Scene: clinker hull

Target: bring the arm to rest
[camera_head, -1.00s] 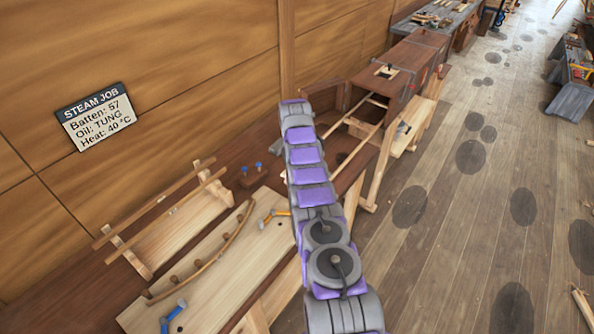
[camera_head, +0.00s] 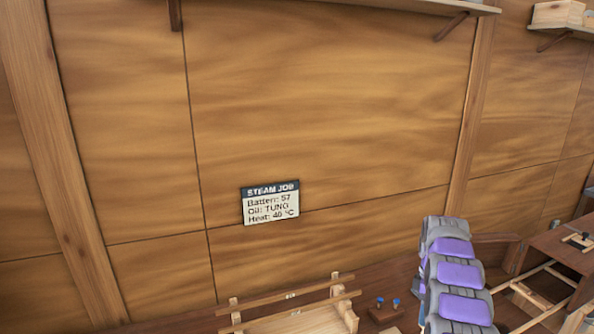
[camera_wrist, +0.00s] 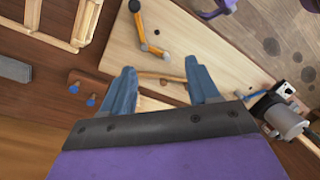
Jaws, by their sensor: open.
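My arm (camera_head: 458,285), grey with purple pads, rises at the lower right of the head view, in front of the bench. The head view does not show my gripper. In the wrist view my gripper (camera_wrist: 160,66) has two blue-grey fingers spread apart, with nothing held between them. They hang over the bench and a pale board (camera_wrist: 185,45).
A steam job sign (camera_head: 271,203) is on the plank wall. A wooden rack (camera_head: 300,312) stands below it. Blue-topped pegs (camera_wrist: 82,94) sit left of my fingers. An orange-and-black angled tool (camera_wrist: 146,30) lies on the board. A grey cylindrical device (camera_wrist: 280,115) is at right.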

